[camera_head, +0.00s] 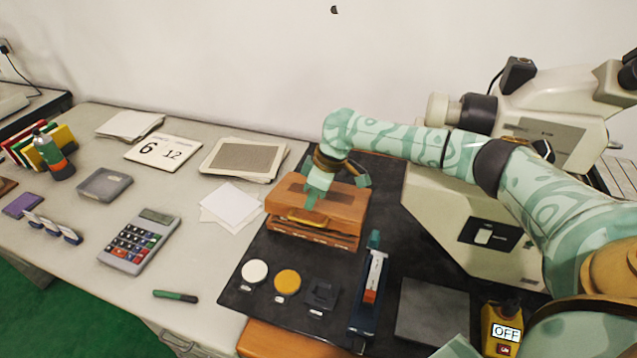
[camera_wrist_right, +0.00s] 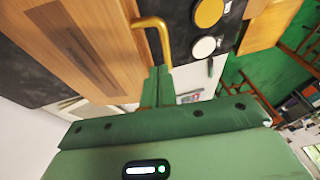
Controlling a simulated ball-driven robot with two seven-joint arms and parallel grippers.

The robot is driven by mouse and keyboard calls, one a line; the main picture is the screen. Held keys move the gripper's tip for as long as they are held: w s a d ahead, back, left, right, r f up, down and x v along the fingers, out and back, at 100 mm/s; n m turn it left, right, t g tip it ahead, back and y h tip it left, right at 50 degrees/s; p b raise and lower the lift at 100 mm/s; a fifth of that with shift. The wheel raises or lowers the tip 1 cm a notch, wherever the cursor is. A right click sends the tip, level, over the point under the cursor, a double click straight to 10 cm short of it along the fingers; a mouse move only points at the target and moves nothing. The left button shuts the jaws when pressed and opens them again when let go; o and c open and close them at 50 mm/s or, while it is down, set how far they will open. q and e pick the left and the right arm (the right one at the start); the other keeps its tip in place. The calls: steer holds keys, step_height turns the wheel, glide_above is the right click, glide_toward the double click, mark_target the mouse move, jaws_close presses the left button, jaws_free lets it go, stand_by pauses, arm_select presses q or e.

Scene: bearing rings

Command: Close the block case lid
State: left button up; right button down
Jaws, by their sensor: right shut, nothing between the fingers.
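The block case (camera_head: 313,238) is a brown wooden box on a dark mat. Its lid (camera_head: 345,205), with a dark inlaid strip and a brass handle (camera_head: 308,219) on the front edge, lies down over the box. My right gripper (camera_head: 310,198) is shut and empty, pointing down at the lid just behind the handle. The right wrist view shows its shut fingers (camera_wrist_right: 157,88) close to the brass handle (camera_wrist_right: 153,27) and the wooden lid (camera_wrist_right: 95,75); contact is unclear. My left gripper is not in view.
On the mat (camera_head: 240,297) are white (camera_head: 255,271) and yellow discs (camera_head: 287,282) and a blue tool (camera_head: 368,295). A microscope (camera_head: 460,225) stands right, near my right arm. Papers (camera_head: 232,204) and a calculator (camera_head: 140,241) lie left.

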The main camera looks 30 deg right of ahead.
steer(key=shift+s+a+f, duration=0.2)
steer(key=shift+f, duration=0.4)
steer(key=shift+s+a+f, duration=0.15)
steer(key=shift+s+f, duration=0.05)
steer(key=shift+f, duration=0.4)
steer(key=shift+t+h, duration=0.5)
steer(key=shift+s+a+f+p, duration=0.3)
steer(key=shift+f+p, duration=0.35)
steer(key=shift+f, duration=0.2)
steer(key=shift+s+a+f+p, duration=0.35)
steer(key=shift+f+p, duration=0.3)
steer(key=shift+f, duration=0.15)
steer(key=shift+s+a+f+p, duration=0.3)
steer(key=shift+f+p, duration=0.35)
steer(key=shift+f, duration=0.2)
steer(key=shift+r, duration=0.1)
steer(key=p+v, duration=0.4)
steer(key=v, duration=1.2)
steer(key=shift+r, duration=0.15)
